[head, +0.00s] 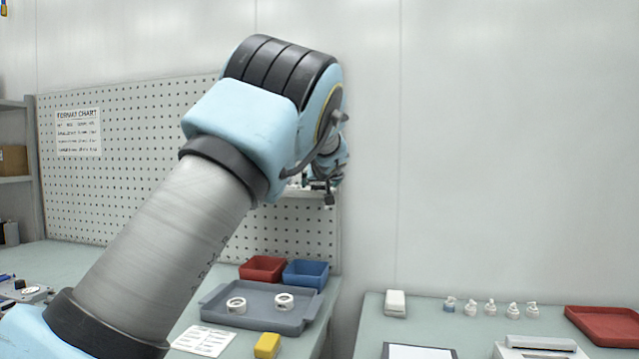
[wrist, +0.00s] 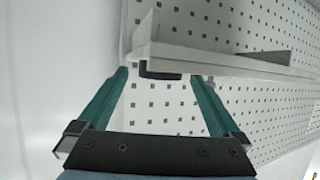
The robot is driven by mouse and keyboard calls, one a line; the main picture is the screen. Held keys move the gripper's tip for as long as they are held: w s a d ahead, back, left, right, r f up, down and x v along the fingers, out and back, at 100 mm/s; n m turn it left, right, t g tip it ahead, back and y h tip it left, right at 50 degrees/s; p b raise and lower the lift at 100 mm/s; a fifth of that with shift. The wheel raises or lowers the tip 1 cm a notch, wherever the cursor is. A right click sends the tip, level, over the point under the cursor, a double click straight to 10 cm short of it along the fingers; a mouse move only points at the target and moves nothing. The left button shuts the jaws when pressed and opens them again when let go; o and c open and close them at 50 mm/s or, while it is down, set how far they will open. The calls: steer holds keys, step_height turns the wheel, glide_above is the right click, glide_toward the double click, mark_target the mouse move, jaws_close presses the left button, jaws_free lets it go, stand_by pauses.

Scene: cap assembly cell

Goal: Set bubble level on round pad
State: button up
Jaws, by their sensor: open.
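My gripper (wrist: 159,80) is open and empty in the wrist view, its two teal fingers apart in front of a pale shelf (wrist: 215,62) on the pegboard. A small dark piece (wrist: 160,74) shows under the shelf's near end, between the fingertips in the picture; I cannot tell whether they touch it. In the head view my gripper (head: 325,188) is small and mostly hidden behind my arm, near the pegboard's right edge. I cannot make out the bubble level or the round pad for sure in either view.
A grey tray (head: 215,312) with two white rings stands below my arm, near red (head: 262,269) and blue (head: 306,273) bins and a yellow block (head: 267,345). The right table (head: 440,325) holds a white box, several small bottles and a red tray (head: 605,322).

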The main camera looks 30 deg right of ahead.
steer(key=shift+c, duration=0.2)
jaws_close()
stand_by(0.6)
